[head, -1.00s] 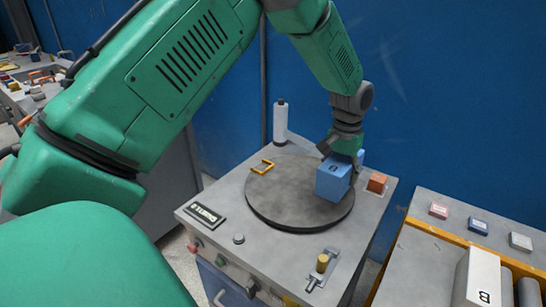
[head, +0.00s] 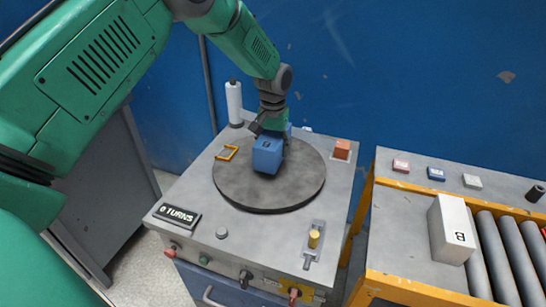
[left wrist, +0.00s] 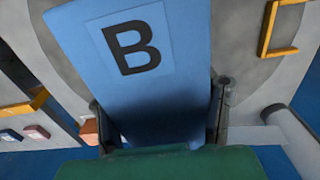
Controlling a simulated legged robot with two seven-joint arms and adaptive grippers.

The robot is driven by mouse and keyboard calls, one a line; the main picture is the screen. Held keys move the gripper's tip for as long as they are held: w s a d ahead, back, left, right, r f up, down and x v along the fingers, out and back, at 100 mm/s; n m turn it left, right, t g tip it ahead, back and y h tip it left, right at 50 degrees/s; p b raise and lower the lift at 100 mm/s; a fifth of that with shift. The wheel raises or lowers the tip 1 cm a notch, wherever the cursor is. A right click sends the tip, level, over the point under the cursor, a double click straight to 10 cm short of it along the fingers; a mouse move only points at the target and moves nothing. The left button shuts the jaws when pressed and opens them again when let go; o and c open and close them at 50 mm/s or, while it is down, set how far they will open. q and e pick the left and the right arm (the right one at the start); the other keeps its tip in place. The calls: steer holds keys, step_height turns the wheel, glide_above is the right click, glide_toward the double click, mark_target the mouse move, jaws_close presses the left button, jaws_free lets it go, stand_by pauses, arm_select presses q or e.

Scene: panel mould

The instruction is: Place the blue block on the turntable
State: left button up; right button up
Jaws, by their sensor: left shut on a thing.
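The blue block (head: 267,157) has a letter on its face, which reads "B" in the left wrist view (left wrist: 170,85). My left gripper (head: 273,129) is shut on it from behind; its two fingers also show in the left wrist view (left wrist: 160,120), one on each side of the block. The round dark grey turntable (head: 235,190) is set in the top of a grey cabinet. The block is over the turntable, a little behind its middle. I cannot tell if its underside touches the disc. My right gripper is not in view.
A yellow frame (head: 227,153) lies at the turntable's left edge. A white cylinder (head: 234,102) and an orange block (head: 342,149) stand behind it. A roller bench with a white block (head: 450,230) is on the right.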

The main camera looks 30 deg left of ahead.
arm_select(q)
steer(key=f, duration=0.1)
steer(key=d+f, duration=0.1)
steer(key=shift+f, duration=0.4)
steer(key=shift+d, duration=0.25)
steer(key=shift+f, duration=0.1)
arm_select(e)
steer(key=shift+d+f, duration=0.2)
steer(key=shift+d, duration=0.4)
arm_select(q)
steer(key=o, duration=1.6)
steer(key=shift+a+f, duration=0.1)
steer(key=shift+a, duration=0.1)
steer(key=shift+o, duration=0.7)
steer(key=shift+s+a, duration=0.1)
steer(key=shift+a, duration=0.15)
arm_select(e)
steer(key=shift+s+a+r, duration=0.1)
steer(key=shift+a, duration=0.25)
arm_select(q)
steer(key=shift+d, duration=0.25)
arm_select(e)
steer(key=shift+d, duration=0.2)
arm_select(q)
step_height(320, 180, up, 12)
steer(key=shift+r, duration=0.1)
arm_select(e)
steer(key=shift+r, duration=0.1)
